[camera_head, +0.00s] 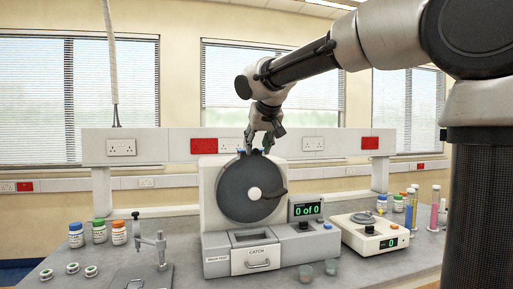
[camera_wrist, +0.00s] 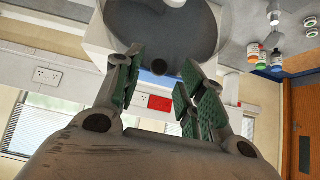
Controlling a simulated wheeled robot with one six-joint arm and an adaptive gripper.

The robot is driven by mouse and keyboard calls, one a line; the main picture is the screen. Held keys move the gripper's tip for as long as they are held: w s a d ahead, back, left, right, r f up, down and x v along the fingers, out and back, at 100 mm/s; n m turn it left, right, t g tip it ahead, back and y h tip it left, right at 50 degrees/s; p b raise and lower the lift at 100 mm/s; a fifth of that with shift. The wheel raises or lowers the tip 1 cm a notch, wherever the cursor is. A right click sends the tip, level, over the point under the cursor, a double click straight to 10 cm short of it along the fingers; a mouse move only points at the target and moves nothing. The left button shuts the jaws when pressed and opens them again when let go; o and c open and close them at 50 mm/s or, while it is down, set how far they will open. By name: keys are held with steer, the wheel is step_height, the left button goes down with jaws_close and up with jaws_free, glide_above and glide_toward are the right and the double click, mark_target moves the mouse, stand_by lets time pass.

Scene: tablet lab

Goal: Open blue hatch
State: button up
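The friability-type machine (camera_head: 213,200) stands on the bench with a round dark grey drum (camera_head: 238,190) on its front. A small patch of blue, likely the blue hatch (camera_head: 257,152), shows at the top edge of the drum, mostly hidden by my gripper. My gripper (camera_head: 259,147) points down right over the drum's top, its fingers close to the blue part. In the wrist view my gripper (camera_wrist: 160,68) is open, its green-padded fingers apart, with the grey drum (camera_wrist: 160,30) beyond them. I cannot tell whether the fingers touch the hatch.
A catch drawer (camera_head: 256,262) is at the machine's base, with a display (camera_head: 305,210) to its right. A balance (camera_head: 375,232) stands further right. Pill bottles (camera_head: 98,231) and a stand (camera_head: 160,250) are at left.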

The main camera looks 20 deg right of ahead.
steer(key=shift+w+f, duration=0.5)
steer(key=shift+f, duration=0.05)
jaws_close()
steer(key=shift+s, duration=2.65)
jaws_free()
